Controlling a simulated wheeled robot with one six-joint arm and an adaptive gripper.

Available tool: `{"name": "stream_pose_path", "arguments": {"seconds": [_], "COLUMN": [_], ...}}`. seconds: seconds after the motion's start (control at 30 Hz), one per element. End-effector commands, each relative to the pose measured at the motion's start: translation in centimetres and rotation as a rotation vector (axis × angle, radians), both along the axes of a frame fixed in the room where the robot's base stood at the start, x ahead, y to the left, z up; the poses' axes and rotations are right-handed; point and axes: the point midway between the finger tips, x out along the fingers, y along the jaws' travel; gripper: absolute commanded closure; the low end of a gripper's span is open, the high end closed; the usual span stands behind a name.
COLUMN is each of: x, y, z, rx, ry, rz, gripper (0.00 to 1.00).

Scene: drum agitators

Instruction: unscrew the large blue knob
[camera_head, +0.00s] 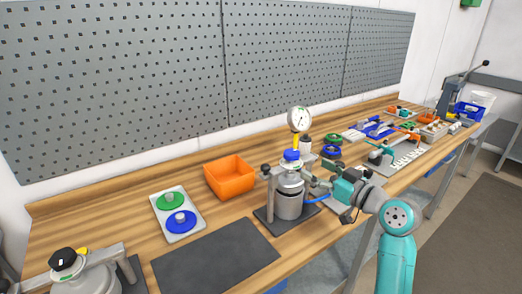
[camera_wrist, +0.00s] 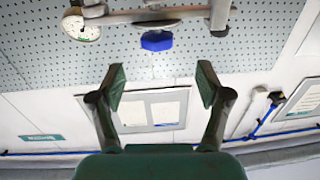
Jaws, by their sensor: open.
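A blue knob (camera_head: 291,155) sits on top of a metal vessel (camera_head: 290,200) on a dark base plate near the bench front. In the wrist view a blue faceted knob (camera_wrist: 157,40) shows under a metal bar, beyond my fingertips and roughly centred between them. My gripper (camera_wrist: 161,82) is open with nothing between its fingers, and it is apart from the knob. In the head view my arm reaches in from the right, with its end beside the vessel; the fingers are too small to tell clearly there. Another blue knob (camera_head: 181,221) lies on a pale plate (camera_head: 187,236) at left.
A dial gauge (camera_head: 299,118) stands behind the vessel. An orange bin (camera_head: 230,177), a green knob (camera_head: 171,200) and a dark mat (camera_head: 216,262) lie to the left. A clamp fixture with a black knob (camera_head: 65,262) is at front left. Several tools crowd the bench at right.

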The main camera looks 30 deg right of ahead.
Motion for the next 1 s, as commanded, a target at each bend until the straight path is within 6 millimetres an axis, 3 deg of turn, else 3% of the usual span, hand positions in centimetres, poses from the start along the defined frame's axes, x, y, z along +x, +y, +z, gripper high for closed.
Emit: {"name": "stream_pose_path", "arguments": {"seconds": [0.07, 0.17, 0.7, 1.0], "x": [-1.1, -1.2, 7.2, 9.3], "y": [-0.8, -1.0, -0.5, -0.4], "z": [0.3, 0.5, 0.5, 0.5], "rx": [-0.008, -0.011, -0.011, -0.01], "ry": [-0.013, -0.019, -0.018, -0.018], "rz": [-0.046, -0.061, -0.057, -0.058], "gripper": [0.24, 0.24, 0.24, 0.24]}}
